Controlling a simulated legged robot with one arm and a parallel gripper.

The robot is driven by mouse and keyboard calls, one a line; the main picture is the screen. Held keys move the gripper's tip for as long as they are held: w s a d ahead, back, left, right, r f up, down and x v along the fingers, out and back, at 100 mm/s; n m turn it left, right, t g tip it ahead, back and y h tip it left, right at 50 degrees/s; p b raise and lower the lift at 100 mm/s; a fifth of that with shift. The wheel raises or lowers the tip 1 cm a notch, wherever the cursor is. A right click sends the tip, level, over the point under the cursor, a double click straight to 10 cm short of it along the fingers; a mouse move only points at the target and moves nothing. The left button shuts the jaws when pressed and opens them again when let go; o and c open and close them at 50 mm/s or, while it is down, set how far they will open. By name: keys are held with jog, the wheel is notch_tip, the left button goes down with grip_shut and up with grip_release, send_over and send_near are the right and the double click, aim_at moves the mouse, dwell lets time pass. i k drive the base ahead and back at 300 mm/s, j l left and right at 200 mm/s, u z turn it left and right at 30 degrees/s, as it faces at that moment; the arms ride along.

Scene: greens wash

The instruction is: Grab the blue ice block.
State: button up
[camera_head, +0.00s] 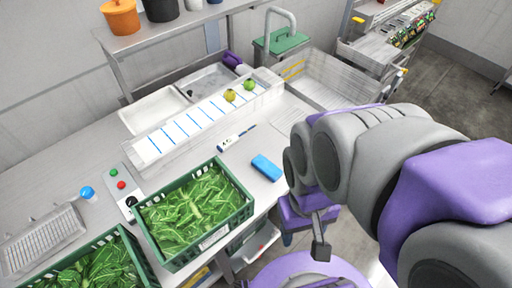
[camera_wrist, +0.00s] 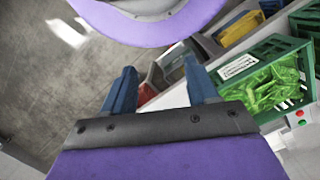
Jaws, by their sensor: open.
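The blue ice block (camera_head: 267,167) lies flat on the grey worktop, right of the front green crate and near the table's front edge. It does not show in the wrist view. My gripper (camera_wrist: 162,84) shows in the wrist view with its two dark blue fingers apart and nothing between them. It points toward the floor and the bins under the table.
A green crate of leafy greens (camera_head: 247,208) stands left of the block; it also shows in the wrist view (camera_wrist: 296,48). Another crate (camera_head: 141,252) is at lower left. A white thermometer-like tool (camera_head: 230,142) lies behind the block. A long trough (camera_head: 160,147) and a sink (camera_head: 322,92) are farther back.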

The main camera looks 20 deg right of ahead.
aim_at(267, 167)
jog(key=z, duration=0.55)
jog(key=k+j+z, duration=0.1)
jog(key=j+z, duration=0.15)
jog(key=z, duration=0.2)
jog(key=k+j+z, duration=0.2)
jog(key=z, duration=0.2)
jog(key=k+j+z, duration=0.15)
jog(key=z, duration=0.3)
jog(key=k+j, duration=0.15)
